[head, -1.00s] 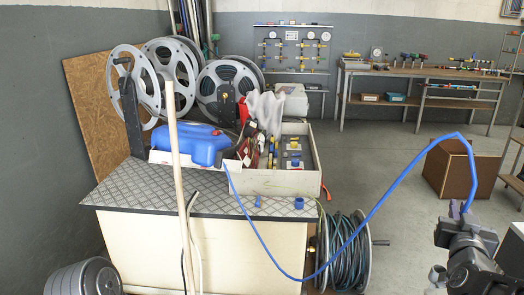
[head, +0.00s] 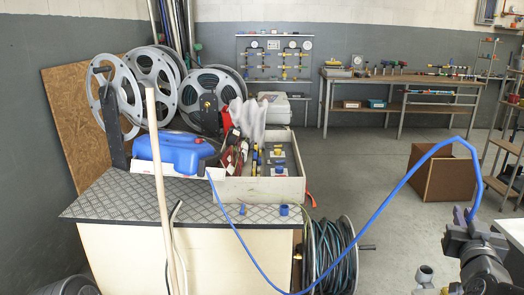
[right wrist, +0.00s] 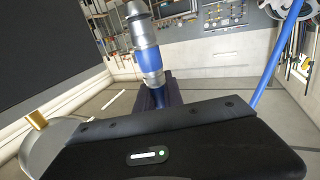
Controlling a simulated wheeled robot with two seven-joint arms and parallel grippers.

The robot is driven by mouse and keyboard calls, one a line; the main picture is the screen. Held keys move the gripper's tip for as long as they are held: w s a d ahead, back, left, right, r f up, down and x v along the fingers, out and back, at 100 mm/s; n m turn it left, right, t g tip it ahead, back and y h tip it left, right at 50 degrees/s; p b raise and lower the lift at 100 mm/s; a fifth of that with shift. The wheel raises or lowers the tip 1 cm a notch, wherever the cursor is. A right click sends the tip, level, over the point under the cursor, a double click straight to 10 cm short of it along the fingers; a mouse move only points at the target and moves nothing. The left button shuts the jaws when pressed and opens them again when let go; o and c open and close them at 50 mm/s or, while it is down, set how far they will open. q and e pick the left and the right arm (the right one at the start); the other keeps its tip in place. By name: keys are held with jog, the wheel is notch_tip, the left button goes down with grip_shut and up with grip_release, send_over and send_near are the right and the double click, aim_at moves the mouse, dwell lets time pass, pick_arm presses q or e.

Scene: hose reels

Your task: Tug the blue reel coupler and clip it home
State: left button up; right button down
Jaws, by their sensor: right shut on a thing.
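A blue hose (head: 405,180) runs from the counter edge, sags in front of it and arches up on the right to my right gripper (head: 466,216). My right gripper is shut on the hose's coupler end; the grip itself is small and dark in the head view. In the right wrist view, a silver coupler with a blue band (right wrist: 148,58) stands up beyond my dark gripper body, and the blue hose (right wrist: 276,55) shows at the right. Two small blue fittings (head: 283,210) (head: 242,209) sit on the counter's front. My left gripper is not in view.
The counter (head: 130,198) carries grey reels (head: 205,100), a blue can (head: 175,152) and a box (head: 230,190) of parts. A wound hose reel (head: 332,258) stands beside it. A brown carton (head: 440,175) is at the right. The floor (head: 375,170) between is clear.

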jog(key=s+d+b, duration=0.2)
jog(key=s+d, duration=0.1)
jog(key=s+d+b, duration=0.2)
jog(key=s+d, duration=0.1)
jog(key=d, duration=0.1)
jog(key=shift+s+b, duration=0.1)
jog(key=shift+b, duration=0.3)
jog(key=shift+r, duration=0.1)
dwell(0.5)
